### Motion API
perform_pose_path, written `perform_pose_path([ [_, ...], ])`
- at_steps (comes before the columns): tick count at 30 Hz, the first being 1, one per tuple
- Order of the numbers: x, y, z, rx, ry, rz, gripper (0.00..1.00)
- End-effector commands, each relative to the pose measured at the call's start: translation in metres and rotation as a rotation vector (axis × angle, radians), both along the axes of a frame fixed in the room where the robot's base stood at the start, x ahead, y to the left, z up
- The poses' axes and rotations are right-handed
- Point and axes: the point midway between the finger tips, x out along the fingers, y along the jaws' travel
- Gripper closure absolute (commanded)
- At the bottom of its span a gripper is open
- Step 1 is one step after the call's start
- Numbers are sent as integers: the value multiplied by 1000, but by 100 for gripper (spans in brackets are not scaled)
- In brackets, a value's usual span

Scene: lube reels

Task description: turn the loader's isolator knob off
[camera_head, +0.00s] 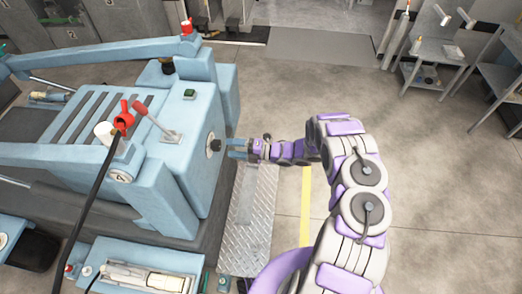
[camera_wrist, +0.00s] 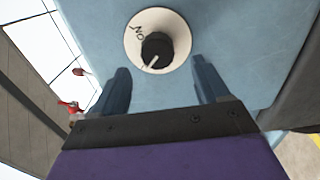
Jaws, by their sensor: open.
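The isolator knob (camera_wrist: 157,46) is black with a white pointer line. It sits on a round cream plate (camera_wrist: 173,22) on the light blue side of the loader (camera_head: 190,163). In the wrist view, the pointer line slants to the lower left; letters that look like ON upside down are at the plate's upper left. The knob (camera_head: 214,145) shows small and dark in the head view. My gripper (camera_head: 234,148) faces it from the right. Its open fingers (camera_wrist: 161,66) stand on either side just short of the knob, apart from it, with nothing between them.
A tread-plate step (camera_head: 250,215) lies below my gripper. Metal racks (camera_head: 440,55) stand at the upper right. The concrete floor (camera_head: 420,180) to the right is clear.

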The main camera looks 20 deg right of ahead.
Motion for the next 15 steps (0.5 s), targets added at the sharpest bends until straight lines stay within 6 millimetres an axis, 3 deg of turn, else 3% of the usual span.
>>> perform_pose_path([
  [6,-19,-48,0,1,2,-5,25],
  [15,-41,-101,-1,3,1,-3,25],
])
